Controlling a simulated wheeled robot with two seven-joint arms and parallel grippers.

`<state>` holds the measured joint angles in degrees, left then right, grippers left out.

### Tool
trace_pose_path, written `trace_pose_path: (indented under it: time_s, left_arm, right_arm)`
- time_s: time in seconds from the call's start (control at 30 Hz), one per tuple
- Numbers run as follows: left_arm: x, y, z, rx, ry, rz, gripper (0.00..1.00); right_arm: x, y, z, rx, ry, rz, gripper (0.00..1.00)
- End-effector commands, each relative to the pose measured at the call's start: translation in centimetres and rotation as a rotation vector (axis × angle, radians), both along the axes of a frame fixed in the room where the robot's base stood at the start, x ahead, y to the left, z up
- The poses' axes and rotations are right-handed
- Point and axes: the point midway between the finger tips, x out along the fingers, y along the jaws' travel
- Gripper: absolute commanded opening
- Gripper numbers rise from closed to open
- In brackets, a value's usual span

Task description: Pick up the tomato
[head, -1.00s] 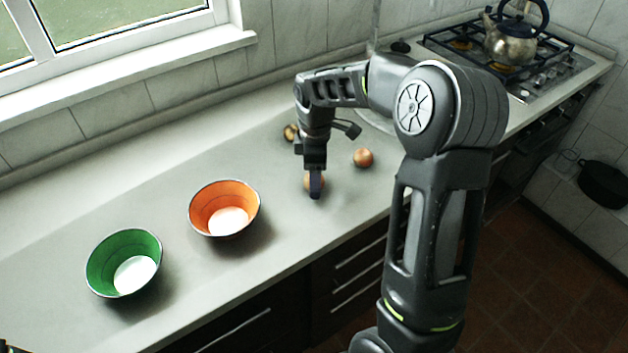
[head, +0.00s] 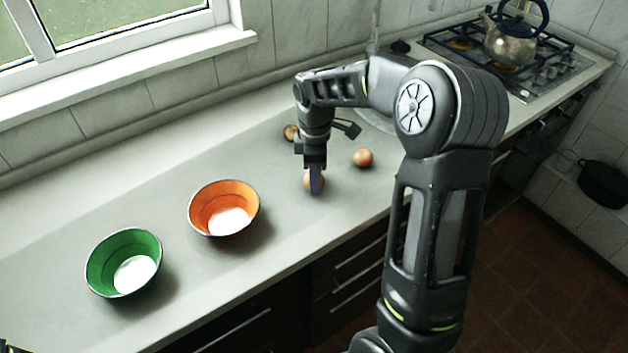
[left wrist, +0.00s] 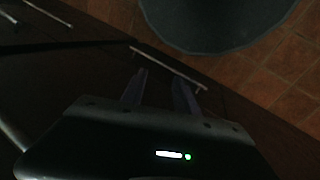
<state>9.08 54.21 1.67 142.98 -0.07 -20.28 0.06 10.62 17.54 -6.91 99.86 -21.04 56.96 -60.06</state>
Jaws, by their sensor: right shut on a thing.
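My right gripper (head: 316,190) points down over the counter and is shut on a small round orange-brown thing (head: 307,182), mostly hidden behind its finger. It may be the tomato, but too little shows to be sure. Another round orange-brown thing (head: 363,157) lies to the right of the gripper, apart from it. A third, darker brown round thing (head: 291,132) lies behind, partly hidden by the right arm. My left gripper shows in the left wrist view (left wrist: 160,80), its two fingers apart and empty, above dark drawer fronts.
An orange bowl (head: 195,212) and a green bowl (head: 104,262) stand empty on the grey counter (head: 160,205), left of the right gripper. A kettle (head: 510,42) sits on the hob at the back right. A window and tiled wall border the counter's back.

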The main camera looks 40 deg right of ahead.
Motion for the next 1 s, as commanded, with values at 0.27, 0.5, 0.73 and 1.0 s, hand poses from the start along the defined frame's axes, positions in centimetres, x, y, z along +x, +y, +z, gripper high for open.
trace_pose_path:
  time_s: [0.27, 0.5, 0.73, 1.0]
  left_arm:
    - [0.0, 0.0, 0.0, 0.0, 0.0, 0.0, 0.36]
    - [0.0, 0.0, -0.3, 0.0, 0.0, 0.0, 0.36]
    - [0.0, 0.0, -0.7, 0.0, 0.0, 0.0, 0.36]
    - [0.0, 0.0, -0.8, 0.0, -0.001, 0.0, 0.36]
  right_arm:
    - [0.0, 0.0, 0.1, -0.001, -0.001, 0.0, 0.0]
    - [0.1, 0.0, 2.1, 0.0, -0.004, 0.0, 0.0]
    - [0.1, 0.0, 6.6, -0.001, -0.005, 0.0, 0.0]
    - [0.0, 0.0, 9.9, 0.0, -0.002, -0.001, 0.0]
